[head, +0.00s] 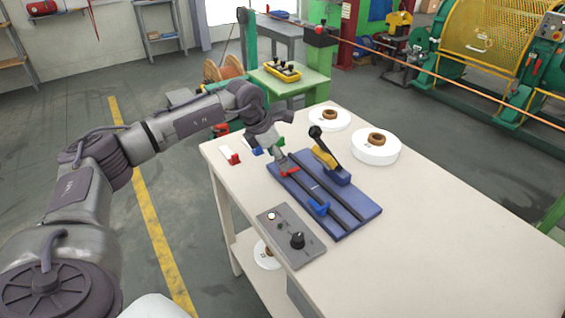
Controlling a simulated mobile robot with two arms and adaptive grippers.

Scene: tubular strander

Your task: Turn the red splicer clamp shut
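The red splicer clamp (290,172) sits at the far left end of the blue splicer base (357,229), on the worktable. A matching blue clamp (319,208) sits nearer the front of the same base. My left gripper (281,157) points down at the red clamp from above and hides part of it. I cannot tell whether its fingers touch the clamp or whether they are open or shut. My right gripper is not in view.
A yellow lever tool with a black knob (325,157) stands on the base beside the red clamp. A grey control box (291,236) lies at the table's front left. White spools (376,147) stand behind. The table's right side (450,235) is clear.

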